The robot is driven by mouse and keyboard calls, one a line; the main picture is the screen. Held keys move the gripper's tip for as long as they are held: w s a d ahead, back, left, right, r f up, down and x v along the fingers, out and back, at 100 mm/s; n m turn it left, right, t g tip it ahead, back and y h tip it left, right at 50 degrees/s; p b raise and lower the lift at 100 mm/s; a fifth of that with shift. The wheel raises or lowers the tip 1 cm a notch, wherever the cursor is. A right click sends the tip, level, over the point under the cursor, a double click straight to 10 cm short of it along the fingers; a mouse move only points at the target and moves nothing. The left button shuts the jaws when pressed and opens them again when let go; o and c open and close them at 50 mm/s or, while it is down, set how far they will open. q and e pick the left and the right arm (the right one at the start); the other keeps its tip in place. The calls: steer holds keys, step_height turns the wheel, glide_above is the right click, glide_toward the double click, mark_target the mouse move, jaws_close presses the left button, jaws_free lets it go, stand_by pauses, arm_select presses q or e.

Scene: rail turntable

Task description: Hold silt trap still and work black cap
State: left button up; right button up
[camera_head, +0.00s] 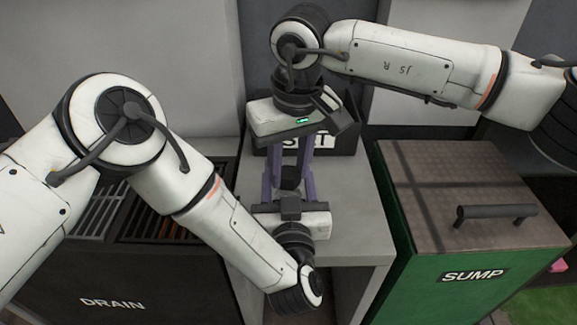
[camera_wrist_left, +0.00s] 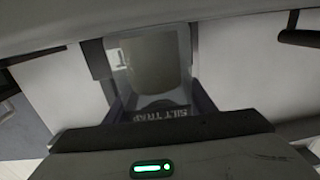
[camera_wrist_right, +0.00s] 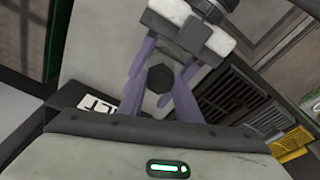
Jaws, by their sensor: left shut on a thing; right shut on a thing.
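The black cap (camera_head: 290,178) is a dark six-sided piece between the grippers above the grey stand; it also shows in the right wrist view (camera_wrist_right: 158,78). My right gripper (camera_head: 289,172) comes from the back, its purple fingers shut around the cap. My left gripper (camera_head: 284,186) comes from the front, shut on the silt trap. In the left wrist view the silt trap (camera_wrist_left: 152,65) is a pale grey rounded body between the fingers, with a dark SILT TRAP label (camera_wrist_left: 160,114) below. Fingers and gripper bodies hide most of the trap in the head view.
A grey stand (camera_head: 345,215) lies under both grippers. A dark box with a partly hidden label (camera_head: 340,138) sits at its back. The black DRAIN unit (camera_head: 75,285) with grates is at left. The green SUMP box (camera_head: 425,270) with a handled brown lid (camera_head: 430,180) is at right.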

steer(key=shift+n, duration=0.9)
steer(key=o, duration=1.3)
steer(key=shift+o, duration=0.2)
steer(key=shift+r, duration=2)
steer(key=m, duration=0.6)
steer(key=shift+h, duration=0.4)
steer(key=m, duration=0.6)
steer(key=shift+a+h, duration=0.1)
steer(key=shift+h, duration=0.3)
